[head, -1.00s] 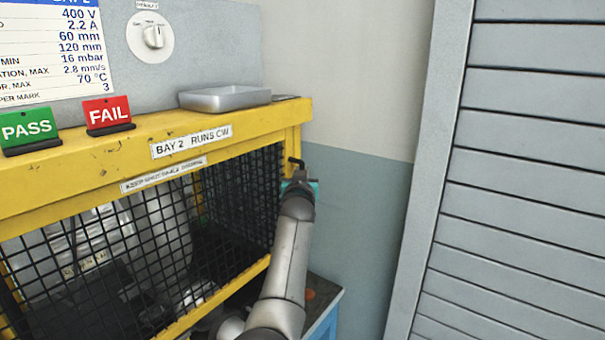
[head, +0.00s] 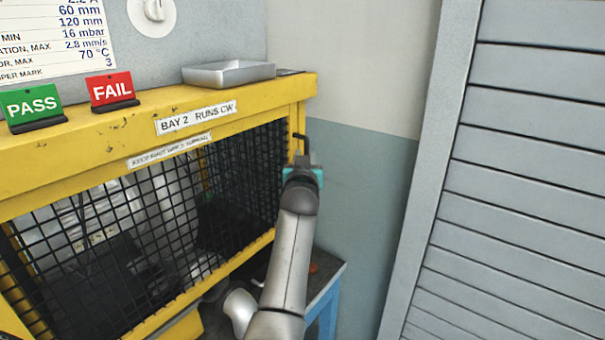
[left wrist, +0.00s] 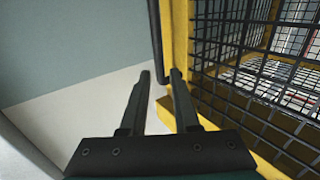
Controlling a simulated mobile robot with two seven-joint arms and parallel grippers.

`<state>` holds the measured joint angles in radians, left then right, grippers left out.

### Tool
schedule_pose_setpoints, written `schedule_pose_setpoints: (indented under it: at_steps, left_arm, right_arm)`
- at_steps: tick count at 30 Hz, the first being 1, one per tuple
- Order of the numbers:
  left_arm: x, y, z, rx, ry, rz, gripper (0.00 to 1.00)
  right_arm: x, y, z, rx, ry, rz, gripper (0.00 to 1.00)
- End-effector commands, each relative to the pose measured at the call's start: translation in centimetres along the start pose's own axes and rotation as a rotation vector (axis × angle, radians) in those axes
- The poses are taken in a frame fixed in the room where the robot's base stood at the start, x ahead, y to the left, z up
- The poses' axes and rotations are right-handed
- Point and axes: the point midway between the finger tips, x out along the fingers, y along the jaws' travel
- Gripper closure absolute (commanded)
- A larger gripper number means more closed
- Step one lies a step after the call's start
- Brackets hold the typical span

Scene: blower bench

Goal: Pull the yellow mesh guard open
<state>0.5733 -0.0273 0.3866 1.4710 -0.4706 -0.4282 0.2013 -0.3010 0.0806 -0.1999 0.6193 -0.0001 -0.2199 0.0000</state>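The mesh guard is a yellow frame with black wire mesh (head: 240,175) on the front of the yellow housing, and it looks shut. Its dark bar handle (head: 300,140) is at the right edge. In the left wrist view the handle (left wrist: 153,40) runs down beside the yellow frame (left wrist: 179,40). My left gripper (head: 302,165) is at the handle's lower part. In the left wrist view its two fingers (left wrist: 161,77) are apart, with the bar's lower end showing between their tips. I cannot tell whether they touch it. My right gripper is not in view.
On the housing's top stand a green PASS sign (head: 32,105), a red FAIL sign (head: 111,90) and a grey tray (head: 229,73). A blue-legged bench (head: 328,305) shows below. A grey slatted panel (head: 520,180) stands at the right, with clear wall between.

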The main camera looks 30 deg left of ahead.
Motion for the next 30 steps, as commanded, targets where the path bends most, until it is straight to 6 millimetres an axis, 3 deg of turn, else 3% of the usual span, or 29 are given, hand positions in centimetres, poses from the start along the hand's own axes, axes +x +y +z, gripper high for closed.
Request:
schedule_pose_setpoints:
  at_steps: [18, 30]
  left_arm:
    - [-8.5, 0.0, 0.1, -0.001, -0.001, -0.001, 0.70]
    - [-10.0, -0.1, 0.0, 0.001, 0.000, -0.001, 0.70]
  right_arm:
    - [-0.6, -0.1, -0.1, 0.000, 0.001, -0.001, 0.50]
    - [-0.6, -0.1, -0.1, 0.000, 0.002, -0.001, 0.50]
